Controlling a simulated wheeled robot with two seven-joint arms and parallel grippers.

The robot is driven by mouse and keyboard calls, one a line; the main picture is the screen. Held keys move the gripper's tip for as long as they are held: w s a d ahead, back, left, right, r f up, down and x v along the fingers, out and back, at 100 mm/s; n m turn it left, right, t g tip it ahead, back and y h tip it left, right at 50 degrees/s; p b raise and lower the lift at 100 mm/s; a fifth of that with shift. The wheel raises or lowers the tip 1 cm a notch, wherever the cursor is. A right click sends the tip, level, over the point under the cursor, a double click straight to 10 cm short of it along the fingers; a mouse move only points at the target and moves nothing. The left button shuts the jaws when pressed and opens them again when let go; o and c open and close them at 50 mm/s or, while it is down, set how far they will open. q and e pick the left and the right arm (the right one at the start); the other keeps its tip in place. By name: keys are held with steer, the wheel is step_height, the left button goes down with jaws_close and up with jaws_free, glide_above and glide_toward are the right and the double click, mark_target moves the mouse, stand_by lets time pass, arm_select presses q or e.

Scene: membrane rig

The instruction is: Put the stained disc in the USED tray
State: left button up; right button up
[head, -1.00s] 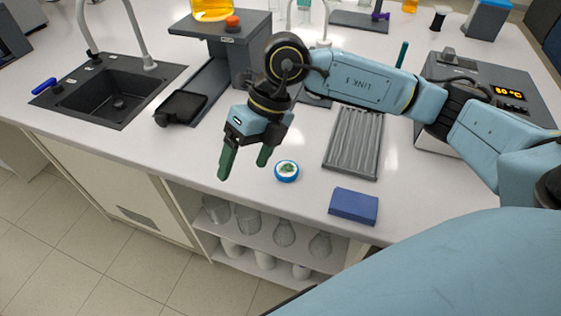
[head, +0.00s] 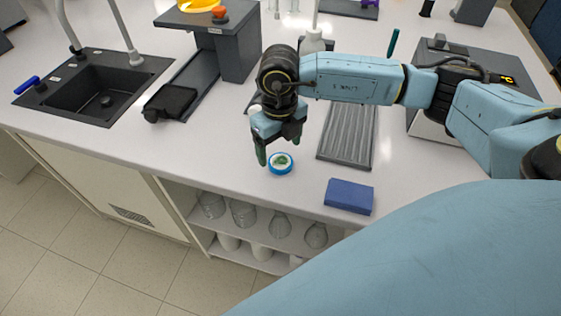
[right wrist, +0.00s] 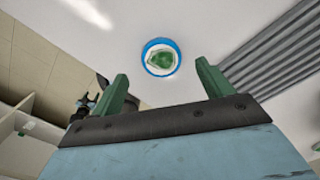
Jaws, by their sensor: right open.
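The stained disc (head: 280,164) is a white disc with a green blotch inside a blue ring. It lies on the white bench top near the front edge. It also shows in the right wrist view (right wrist: 161,58), just beyond the fingertips and roughly centred between them. My right gripper (head: 279,150) is open and empty, with its green fingers pointing down just behind and beside the disc. The wrist view shows both fingers (right wrist: 162,76) apart with nothing between them. I can read no USED label on any tray. My left gripper is out of view.
A grey ribbed tray (head: 345,148) lies right of the disc, and a blue block (head: 349,196) sits at the front edge. A black sink (head: 95,90) is at the left, and a dark stand (head: 235,45) is behind. Glassware sits on shelves below the bench.

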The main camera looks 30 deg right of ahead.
mark_target(280, 161)
step_height(280, 161, down, 4)
steer(key=shift+d+f, duration=0.1)
steer(key=c, duration=1.1)
steer(key=shift+c, duration=0.2)
